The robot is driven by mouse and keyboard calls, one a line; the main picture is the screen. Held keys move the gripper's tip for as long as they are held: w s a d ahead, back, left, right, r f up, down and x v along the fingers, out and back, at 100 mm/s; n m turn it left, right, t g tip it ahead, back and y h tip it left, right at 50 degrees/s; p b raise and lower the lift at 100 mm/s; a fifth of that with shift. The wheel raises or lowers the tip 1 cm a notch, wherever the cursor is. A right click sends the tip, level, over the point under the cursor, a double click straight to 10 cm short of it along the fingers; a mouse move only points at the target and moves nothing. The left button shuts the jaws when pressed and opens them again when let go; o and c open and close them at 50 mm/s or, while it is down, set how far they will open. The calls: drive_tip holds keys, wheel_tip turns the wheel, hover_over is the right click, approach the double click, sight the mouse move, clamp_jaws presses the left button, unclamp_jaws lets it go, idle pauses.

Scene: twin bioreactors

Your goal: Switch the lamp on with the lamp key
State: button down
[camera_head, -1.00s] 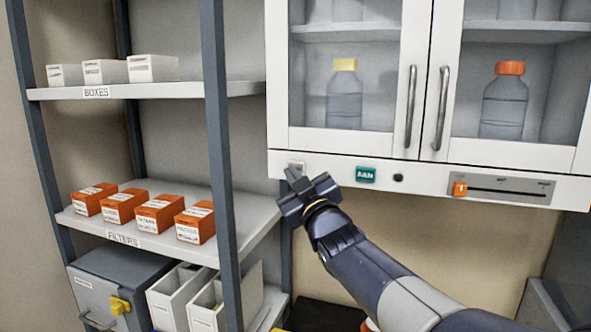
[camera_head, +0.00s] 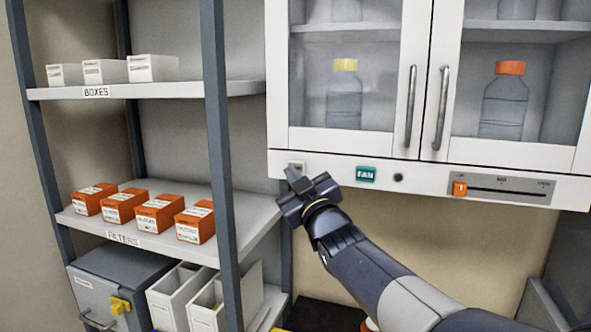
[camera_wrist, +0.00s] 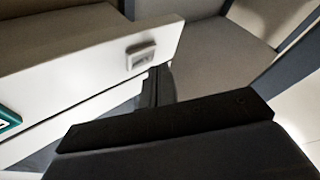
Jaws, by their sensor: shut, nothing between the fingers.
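The lamp key is a small pale rocker in a grey frame at the left end of the white strip under the wall cabinet. In the wrist view the key (camera_wrist: 141,56) shows clearly; in the head view the key (camera_head: 296,164) is partly hidden by my fingertips. My gripper (camera_head: 291,173) is shut and empty, pointing up at the strip. In the wrist view my fingertips (camera_wrist: 158,84) are just below and right of the key. I cannot tell whether they touch it.
A green FAN label (camera_head: 366,174), a black knob (camera_head: 398,177) and an orange slider (camera_head: 460,188) sit further right on the strip. A shelf rack (camera_head: 222,150) with orange filter boxes (camera_head: 159,214) stands close on the left. Cabinet doors with handles (camera_head: 411,108) are above.

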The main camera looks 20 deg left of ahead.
drive_tip(key=shift+w, duration=0.15)
idle(0.4)
drive_tip(key=shift+w, duration=0.3)
drive_tip(key=shift+w, duration=0.3)
idle(0.5)
drive_tip(key=shift+s, duration=0.2)
drive_tip(key=shift+s+b, duration=0.55)
drive_tip(key=shift+b, duration=0.05)
drive_tip(key=s+b, duration=0.6)
drive_tip(key=shift+a, duration=0.2)
